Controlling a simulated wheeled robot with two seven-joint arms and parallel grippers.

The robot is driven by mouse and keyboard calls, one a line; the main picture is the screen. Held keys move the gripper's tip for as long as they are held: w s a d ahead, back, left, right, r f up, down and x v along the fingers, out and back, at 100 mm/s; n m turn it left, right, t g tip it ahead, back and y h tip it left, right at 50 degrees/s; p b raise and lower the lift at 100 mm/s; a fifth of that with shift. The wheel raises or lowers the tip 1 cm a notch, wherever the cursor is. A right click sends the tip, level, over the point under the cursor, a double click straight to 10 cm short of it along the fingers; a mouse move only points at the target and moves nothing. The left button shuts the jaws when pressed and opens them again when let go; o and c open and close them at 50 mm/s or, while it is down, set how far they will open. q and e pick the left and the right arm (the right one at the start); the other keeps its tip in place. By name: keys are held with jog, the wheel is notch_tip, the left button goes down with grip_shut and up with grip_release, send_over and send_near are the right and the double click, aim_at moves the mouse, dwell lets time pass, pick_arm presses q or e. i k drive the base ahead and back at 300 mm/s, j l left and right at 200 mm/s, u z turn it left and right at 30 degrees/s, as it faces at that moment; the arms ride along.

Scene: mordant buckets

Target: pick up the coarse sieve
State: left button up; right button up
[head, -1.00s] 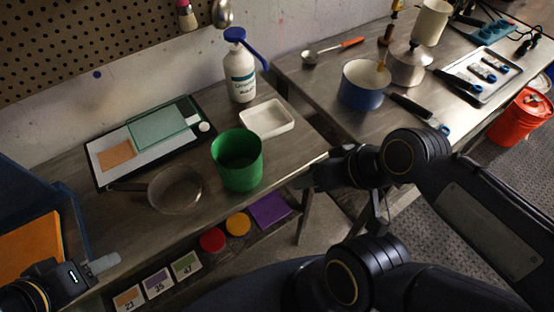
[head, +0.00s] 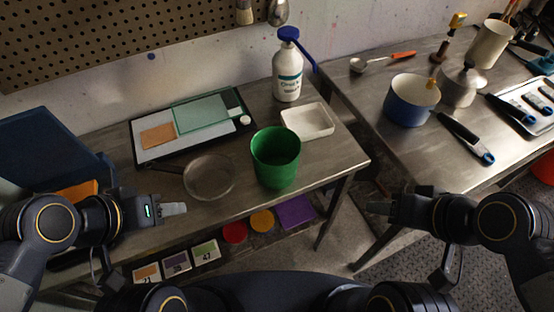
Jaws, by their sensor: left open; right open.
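The coarse sieve (head: 210,177) is a round, shallow mesh pan with a dark rim. It lies on the left steel table, left of the green bucket (head: 275,158), and its handle (head: 167,169) points left. My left gripper (head: 181,209) is open and empty at the table's front edge, in front of and a little left of the sieve, apart from it. My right gripper (head: 374,207) is open and empty, out beyond the table's right end, away from the sieve.
Behind the sieve lies a black board (head: 145,150) with a green glass plate (head: 203,113). A white tray (head: 308,121) and a white pump bottle (head: 287,80) stand behind the bucket. A blue pot (head: 410,101) stands on the right table. A blue bin (head: 48,140) is at far left.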

aim_at(205, 162)
jog(key=i+u, duration=0.15)
jog(key=u, duration=0.3)
jog(key=i+l+u, duration=0.1)
jog(key=u, duration=0.3)
jog(key=i, duration=0.05)
